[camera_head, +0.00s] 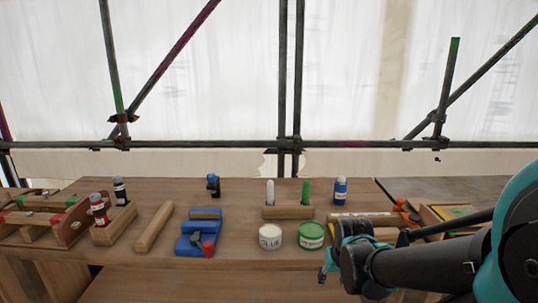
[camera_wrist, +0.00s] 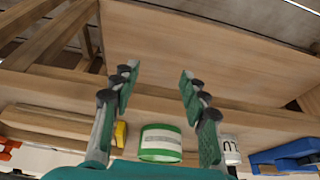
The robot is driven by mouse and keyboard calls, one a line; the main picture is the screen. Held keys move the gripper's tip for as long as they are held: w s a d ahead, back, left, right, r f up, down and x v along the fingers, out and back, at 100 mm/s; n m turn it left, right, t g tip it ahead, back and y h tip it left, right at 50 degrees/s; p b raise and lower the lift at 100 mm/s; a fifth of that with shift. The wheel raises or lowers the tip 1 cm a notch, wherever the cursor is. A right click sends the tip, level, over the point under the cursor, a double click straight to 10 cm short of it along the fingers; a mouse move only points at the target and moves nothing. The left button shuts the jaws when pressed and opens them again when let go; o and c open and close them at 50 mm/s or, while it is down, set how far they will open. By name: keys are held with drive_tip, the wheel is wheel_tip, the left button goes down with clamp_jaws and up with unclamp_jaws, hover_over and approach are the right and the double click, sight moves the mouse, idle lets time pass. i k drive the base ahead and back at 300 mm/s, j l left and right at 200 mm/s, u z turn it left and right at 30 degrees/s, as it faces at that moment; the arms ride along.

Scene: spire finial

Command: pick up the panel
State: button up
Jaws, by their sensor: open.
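I cannot tell for sure which thing is the panel. A reddish-brown upright board (camera_head: 74,222) at the left of the workbench, by a wooden rack, is one flat piece in the head view. My gripper (camera_head: 326,270) is at the front right of the bench, far to the right of that board. In the wrist view my gripper (camera_wrist: 158,80) has its two fingers spread with nothing between them. A broad plain wooden surface (camera_wrist: 205,50) lies beyond the fingertips. The green-lidded tub (camera_wrist: 160,142) shows between the finger bases.
The workbench (camera_head: 130,255) carries a white glue tub (camera_head: 270,237), a blue vise (camera_head: 193,240), a wooden bar (camera_head: 154,226) and a marker holder (camera_head: 288,212). A blue bottle (camera_head: 341,190) stands behind. Orange-handled tools (camera_head: 405,212) lie near my arm. Scaffold poles (camera_head: 285,100) stand behind.

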sight(461, 218)
drive_tip(key=z, duration=1.35)
